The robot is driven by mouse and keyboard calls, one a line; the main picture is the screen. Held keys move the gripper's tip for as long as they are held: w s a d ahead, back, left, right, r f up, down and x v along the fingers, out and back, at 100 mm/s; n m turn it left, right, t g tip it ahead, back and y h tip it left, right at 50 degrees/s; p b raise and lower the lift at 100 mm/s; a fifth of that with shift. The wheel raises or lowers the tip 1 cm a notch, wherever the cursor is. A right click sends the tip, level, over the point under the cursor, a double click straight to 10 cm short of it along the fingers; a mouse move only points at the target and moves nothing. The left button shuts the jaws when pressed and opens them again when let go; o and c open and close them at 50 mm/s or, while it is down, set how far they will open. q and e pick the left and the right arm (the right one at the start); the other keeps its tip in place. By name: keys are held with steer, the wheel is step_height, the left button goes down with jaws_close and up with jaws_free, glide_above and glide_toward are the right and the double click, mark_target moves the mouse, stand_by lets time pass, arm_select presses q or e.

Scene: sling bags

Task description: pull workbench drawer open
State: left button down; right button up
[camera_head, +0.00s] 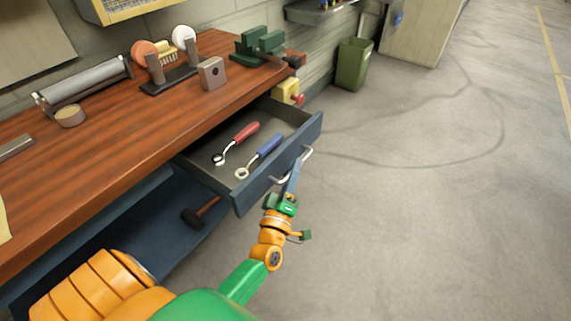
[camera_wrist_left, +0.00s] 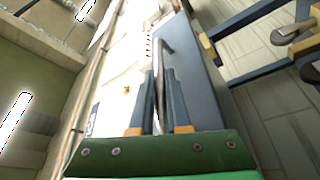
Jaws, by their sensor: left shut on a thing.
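The workbench drawer (camera_head: 277,168) stands open, pulled out from under the wooden top, in the head view. Two wrenches lie in it, one with a red handle (camera_head: 243,133) and one with a blue handle (camera_head: 264,149). My left gripper (camera_head: 293,178) is at the drawer's front and shut on its metal handle (camera_head: 307,153). In the left wrist view the two fingers (camera_wrist_left: 160,95) close around the handle bar (camera_wrist_left: 164,48), beside the blue-grey drawer front (camera_wrist_left: 198,75). My right gripper is in neither view.
The workbench top (camera_head: 120,150) carries a roller, a tape roll, a grinder and a green vise (camera_head: 258,45). A hammer (camera_head: 201,211) lies on the lower shelf. A green bin (camera_head: 353,64) stands by the wall. The floor to the right is clear.

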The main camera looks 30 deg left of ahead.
arm_select(q)
steer(key=shift+s+d, duration=0.15)
steer(key=shift+d, duration=1.65)
steer(key=c, duration=0.9)
jaws_free()
steer(key=v, duration=0.7)
